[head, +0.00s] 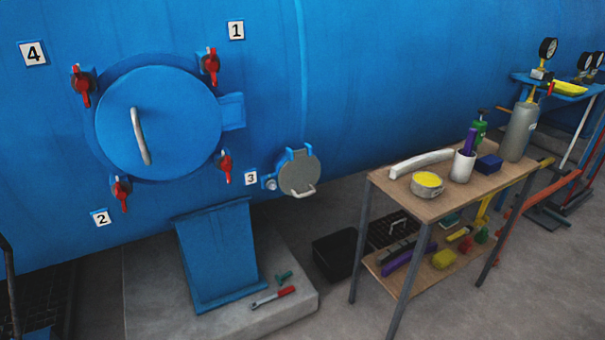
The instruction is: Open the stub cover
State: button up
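A small round grey cover (298,175) sits low on the blue vessel, right of the label 3, and looks like the stub cover. It has a blue bracket (297,153) at its top and a pale handle (302,192) at its lower edge. It appears to lie flat over its opening. A small round metal fitting (270,183) is at its left. A large round blue hatch (175,125) with a grey handle (140,137) looks shut, with several red clamps (211,66) around it. My gripper is not in view.
A two-shelf wooden table (455,196) with tools stands to the right. A black box (338,252) is on the floor beside it. A concrete plinth (290,311) below bears a blue support (217,255) and a red-handled tool (273,297). Floor in front of the table looks clear.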

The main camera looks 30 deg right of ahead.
aim_at(296, 178)
jog(key=l+z, duration=0.1)
jog(key=z, duration=0.3)
jog(key=i+z, duration=0.1)
jog(key=z, duration=0.3)
jog(key=l+z, duration=0.1)
jog(key=z, duration=0.25)
jog(key=i+z, duration=0.1)
jog(key=z, duration=0.3)
jog(key=i+l, duration=0.1)
jog(key=i, duration=0.15)
